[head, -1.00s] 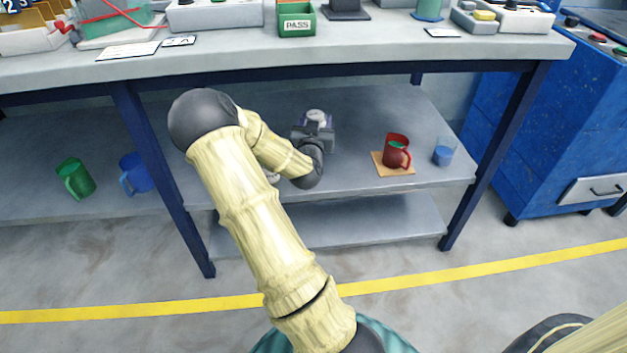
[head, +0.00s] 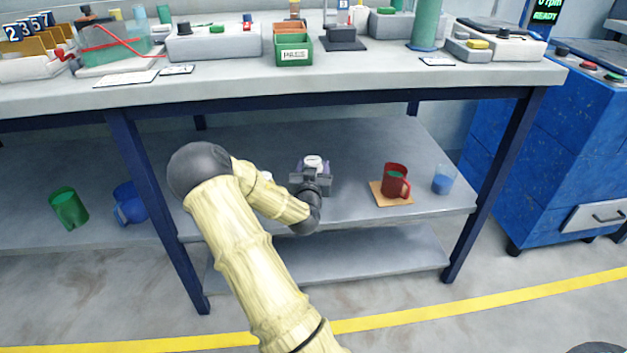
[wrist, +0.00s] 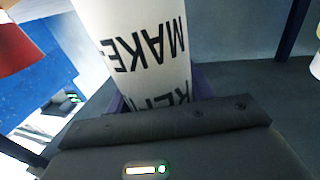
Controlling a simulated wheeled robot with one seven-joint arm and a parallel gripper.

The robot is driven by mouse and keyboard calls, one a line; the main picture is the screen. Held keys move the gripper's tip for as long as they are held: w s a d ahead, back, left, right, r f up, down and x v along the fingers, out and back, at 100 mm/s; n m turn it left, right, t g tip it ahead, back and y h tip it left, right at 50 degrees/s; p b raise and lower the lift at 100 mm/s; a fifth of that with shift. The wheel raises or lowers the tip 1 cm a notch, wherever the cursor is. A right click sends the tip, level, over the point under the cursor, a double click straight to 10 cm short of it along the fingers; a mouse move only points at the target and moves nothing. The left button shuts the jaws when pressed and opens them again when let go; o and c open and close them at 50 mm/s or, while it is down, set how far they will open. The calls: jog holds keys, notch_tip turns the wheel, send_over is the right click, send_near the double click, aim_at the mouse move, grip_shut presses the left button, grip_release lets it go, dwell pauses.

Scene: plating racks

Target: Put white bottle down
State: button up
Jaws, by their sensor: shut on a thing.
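The white bottle (wrist: 140,45) fills the upper middle of the wrist view, with black lettering, partly readable as "MAKE", on its side. My gripper (wrist: 160,105) is shut on it, and the jaws hide its lower part. In the head view, the white top of the bottle (head: 314,160) shows just beyond my gripper (head: 311,176), over the middle shelf (head: 360,140) under the bench. I cannot tell whether its base touches the shelf.
A red mug (head: 393,176) stands on a tan mat (head: 382,200) to the right, with a blue-filled glass (head: 442,182) beyond it. Dark blue bench legs (head: 160,215) flank the shelf.

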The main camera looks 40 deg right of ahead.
notch_tip(320, 180, down, 4)
jog(key=shift+f+b, duration=0.15)
jog(key=shift+b, duration=0.8)
jog(key=shift+f, duration=0.15)
jog(key=o, duration=1.2)
jog(key=shift+c, duration=0.2)
jog(key=shift+f, duration=0.1)
jog(key=p+v, duration=0.7)
jog(key=v, duration=1)
jog(key=shift+a+p, duration=0.25)
jog(key=shift+p, duration=0.15)
